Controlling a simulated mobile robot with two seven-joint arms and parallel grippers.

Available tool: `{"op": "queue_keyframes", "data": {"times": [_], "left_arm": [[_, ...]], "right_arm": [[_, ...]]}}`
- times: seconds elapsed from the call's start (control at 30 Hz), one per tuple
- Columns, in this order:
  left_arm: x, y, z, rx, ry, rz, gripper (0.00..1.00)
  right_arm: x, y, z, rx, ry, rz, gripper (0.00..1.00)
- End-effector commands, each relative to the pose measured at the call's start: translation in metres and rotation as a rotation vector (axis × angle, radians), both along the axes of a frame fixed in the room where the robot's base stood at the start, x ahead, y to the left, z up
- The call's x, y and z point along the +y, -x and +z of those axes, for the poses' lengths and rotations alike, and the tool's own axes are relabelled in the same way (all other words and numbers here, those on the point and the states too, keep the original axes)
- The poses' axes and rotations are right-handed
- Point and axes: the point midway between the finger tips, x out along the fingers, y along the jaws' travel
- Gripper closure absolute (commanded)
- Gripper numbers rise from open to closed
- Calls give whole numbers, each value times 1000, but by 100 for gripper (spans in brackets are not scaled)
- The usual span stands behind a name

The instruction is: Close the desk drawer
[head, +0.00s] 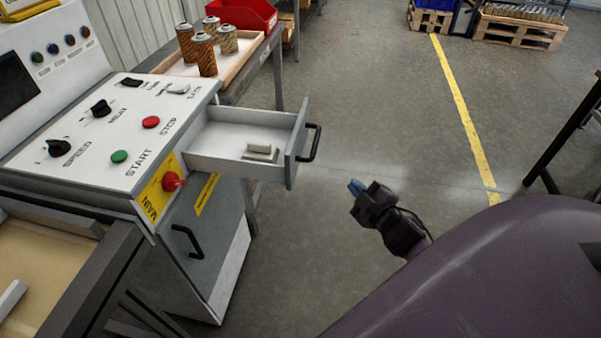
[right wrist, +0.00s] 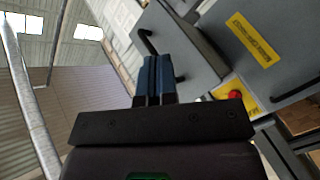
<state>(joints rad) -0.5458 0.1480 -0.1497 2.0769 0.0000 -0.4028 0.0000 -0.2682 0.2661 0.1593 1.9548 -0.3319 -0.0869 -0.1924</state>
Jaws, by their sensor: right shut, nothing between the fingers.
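The desk drawer (head: 231,142) stands pulled out of the right side of the control desk in the head view. Its grey front panel (head: 296,145) carries a black handle (head: 313,143). A small light-coloured block (head: 260,152) lies inside the drawer. My right gripper (head: 356,187) is shut and empty, to the right of and nearer than the drawer front, apart from it. In the right wrist view, the shut blue fingertips (right wrist: 154,78) show in front of a grey panel (right wrist: 178,40) with a black handle. My left gripper is not in view.
The control desk (head: 130,125) has buttons, knobs and a red main switch (head: 172,181). Below it is a cabinet door with a black handle (head: 187,241). The floor right of the drawer is clear.

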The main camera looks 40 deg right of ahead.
Motion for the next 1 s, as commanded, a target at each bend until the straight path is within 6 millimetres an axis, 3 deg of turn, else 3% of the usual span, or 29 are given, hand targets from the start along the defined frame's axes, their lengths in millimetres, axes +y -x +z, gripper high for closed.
{"op": "queue_keyframes", "data": {"times": [0.13, 0.3, 0.47, 0.6, 0.8, 1.0], "left_arm": [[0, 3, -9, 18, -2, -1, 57], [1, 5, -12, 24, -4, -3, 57], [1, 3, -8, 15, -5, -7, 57], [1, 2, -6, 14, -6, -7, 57], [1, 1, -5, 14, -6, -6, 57], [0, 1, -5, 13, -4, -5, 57]], "right_arm": [[-29, -22, 36, -131, 445, 84, 100], [-41, -30, 66, -252, 1002, 201, 100], [-38, -23, 69, -347, 1499, 335, 100], [-26, -6, 54, -452, 1867, 478, 100], [-2, 12, 38, -646, 2165, 596, 100], [4, 13, 38, -697, 2243, 576, 100]]}}
